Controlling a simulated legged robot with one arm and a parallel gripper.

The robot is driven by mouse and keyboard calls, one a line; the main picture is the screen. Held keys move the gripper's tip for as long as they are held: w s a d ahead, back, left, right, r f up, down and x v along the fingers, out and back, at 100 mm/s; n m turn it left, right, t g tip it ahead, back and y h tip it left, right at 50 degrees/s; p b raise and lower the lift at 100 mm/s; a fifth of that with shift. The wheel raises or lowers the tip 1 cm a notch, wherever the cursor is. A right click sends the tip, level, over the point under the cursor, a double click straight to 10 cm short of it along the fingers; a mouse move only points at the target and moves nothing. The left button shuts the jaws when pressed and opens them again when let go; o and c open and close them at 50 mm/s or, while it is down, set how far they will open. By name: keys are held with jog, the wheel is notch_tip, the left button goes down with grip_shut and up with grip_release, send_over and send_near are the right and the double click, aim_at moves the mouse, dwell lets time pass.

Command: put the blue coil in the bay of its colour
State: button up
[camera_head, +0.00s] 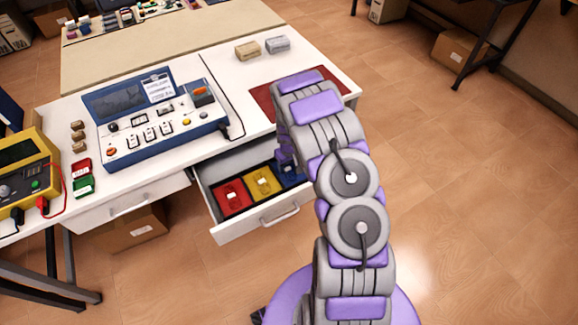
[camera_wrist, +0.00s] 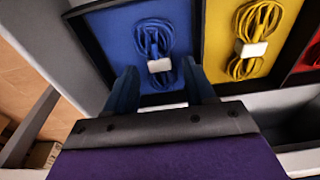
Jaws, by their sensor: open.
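The blue coil (camera_wrist: 153,43), bundled with a white band, lies in the blue bay (camera_wrist: 186,18) of the drawer tray in the wrist view. The blue bay also shows at the right end of the tray in the head view (camera_head: 290,173), partly hidden by my arm. My gripper (camera_wrist: 159,68) is open over the near part of the blue bay. Its two fingers stand apart on either side of the coil's near end, with nothing visibly held between them. The finger tips are mostly hidden by the arm in the head view.
The yellow bay (camera_head: 263,182) and red bay (camera_head: 233,198) sit beside the blue one, each with a coil. The open drawer (camera_head: 238,227) juts from the white table. A blue instrument (camera_head: 155,112) and red mat (camera_head: 262,97) are on the tabletop above.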

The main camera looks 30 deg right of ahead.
notch_tip(320, 180, up, 10)
jog(key=s+r+p, duration=0.1)
jog(key=p, duration=0.1)
notch_tip(320, 180, up, 6)
send_over(290, 172)
jog(key=s+a, duration=0.3)
jog(key=s+a+r+g, duration=0.1)
jog(key=s+a+r, duration=0.6)
jog(key=s+r, duration=0.45)
jog(key=s+a+r, duration=0.2)
jog(key=s+r, duration=0.1)
jog(key=s, duration=0.5)
jog(key=s+a+r+g, duration=0.1)
jog(key=s+a+r, duration=0.1)
jog(key=s, duration=0.6)
jog(key=s+a+r+g, duration=0.1)
jog(key=s+a+r, duration=0.1)
jog(key=s+r, duration=0.3)
jog(key=s, duration=0.3)
jog(key=shift+a, duration=0.25)
jog(key=shift+w+r+m, duration=0.1)
jog(key=shift+m, duration=0.2)
